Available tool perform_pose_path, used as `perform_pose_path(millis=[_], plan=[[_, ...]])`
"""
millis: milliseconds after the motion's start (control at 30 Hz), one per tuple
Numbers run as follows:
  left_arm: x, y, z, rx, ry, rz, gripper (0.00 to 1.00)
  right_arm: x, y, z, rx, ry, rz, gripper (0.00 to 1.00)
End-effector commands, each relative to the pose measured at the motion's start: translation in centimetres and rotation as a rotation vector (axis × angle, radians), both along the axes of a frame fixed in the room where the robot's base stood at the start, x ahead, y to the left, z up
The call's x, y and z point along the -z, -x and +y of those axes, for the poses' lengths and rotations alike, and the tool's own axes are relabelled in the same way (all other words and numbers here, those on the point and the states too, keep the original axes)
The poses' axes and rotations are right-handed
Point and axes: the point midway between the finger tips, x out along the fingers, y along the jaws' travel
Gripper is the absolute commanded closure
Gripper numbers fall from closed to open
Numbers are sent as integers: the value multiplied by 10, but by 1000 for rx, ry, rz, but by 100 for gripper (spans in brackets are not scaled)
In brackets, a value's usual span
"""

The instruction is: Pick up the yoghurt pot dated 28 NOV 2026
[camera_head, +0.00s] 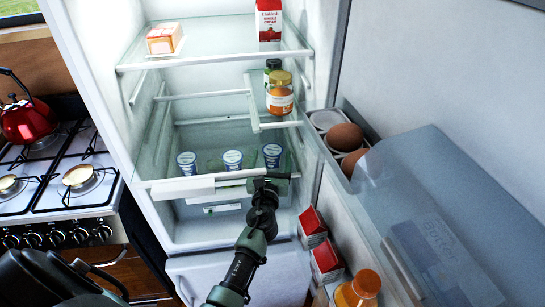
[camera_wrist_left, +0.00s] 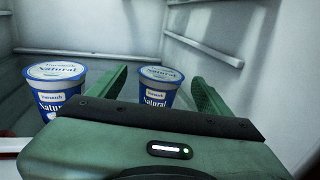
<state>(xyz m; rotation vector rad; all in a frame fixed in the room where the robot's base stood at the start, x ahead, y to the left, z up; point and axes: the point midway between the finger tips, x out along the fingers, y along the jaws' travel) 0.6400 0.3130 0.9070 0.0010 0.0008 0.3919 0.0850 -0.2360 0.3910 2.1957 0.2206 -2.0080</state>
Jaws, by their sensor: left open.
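Three white and blue yoghurt pots stand upright in a row on a fridge shelf: a left pot (camera_head: 187,163), a middle pot (camera_head: 232,160) and a right pot (camera_head: 272,155). No date is readable on any of them. My left gripper (camera_head: 268,180) is in front of the right pot at the shelf's front edge. In the left wrist view the open green fingers (camera_wrist_left: 158,76) point at one "Natural" pot (camera_wrist_left: 158,92), which appears between them. Another "Natural" pot (camera_wrist_left: 54,88) stands left of the fingers. I cannot tell whether the fingers touch the pot. My right gripper is not in view.
The open fridge door on the right holds eggs (camera_head: 345,137), red cartons (camera_head: 327,260) and an orange-capped bottle (camera_head: 366,284). Jars (camera_head: 280,95) stand on a shelf above the pots. A hob with a red kettle (camera_head: 28,120) is at left. The fridge's side walls bound the shelf.

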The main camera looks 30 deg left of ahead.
Motion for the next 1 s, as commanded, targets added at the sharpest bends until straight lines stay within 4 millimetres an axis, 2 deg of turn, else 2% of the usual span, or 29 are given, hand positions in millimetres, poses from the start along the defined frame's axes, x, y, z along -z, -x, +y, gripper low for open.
perform_pose_path(millis=[100, 200, 467, 500, 767, 1000], plan=[[0, -19, 7, 0, -2, -1, 21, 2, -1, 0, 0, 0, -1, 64], [0, -29, 11, 0, -1, -2, 21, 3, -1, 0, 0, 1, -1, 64], [0, -33, 13, -1, 1, 0, 21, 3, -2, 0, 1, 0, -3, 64], [0, -32, 13, -1, 1, 0, 24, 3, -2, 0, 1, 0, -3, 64], [0, -32, 13, 0, 1, -2, 96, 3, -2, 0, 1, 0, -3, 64], [-1, -32, 13, 0, 1, -2, 96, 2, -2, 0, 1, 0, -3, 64]])
